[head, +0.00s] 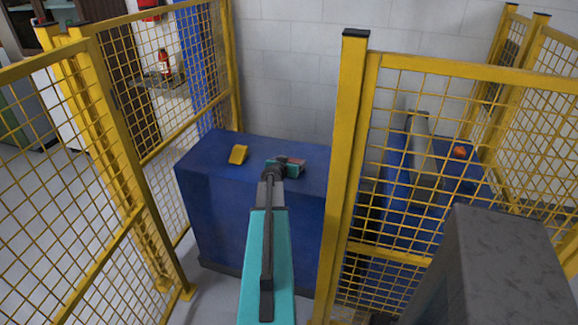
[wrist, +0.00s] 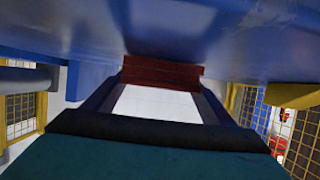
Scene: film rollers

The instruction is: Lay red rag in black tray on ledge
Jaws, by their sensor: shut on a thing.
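My gripper (head: 286,166) is at the end of my teal arm, over the blue block's top. Its jaws are shut on a dark red thing, the red rag (wrist: 160,73), which shows between the fingertips in the wrist view. A little of the red also shows beside my gripper in the head view. The rag is close to the blue surface; I cannot tell whether it touches it. I cannot make out the black tray in either view.
A yellow object (head: 238,154) lies on the blue block (head: 250,220), left of my gripper. Yellow mesh fences (head: 110,190) stand left and right, with a post (head: 346,150) close to my arm's right. An orange-red item (head: 459,151) lies behind the right mesh.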

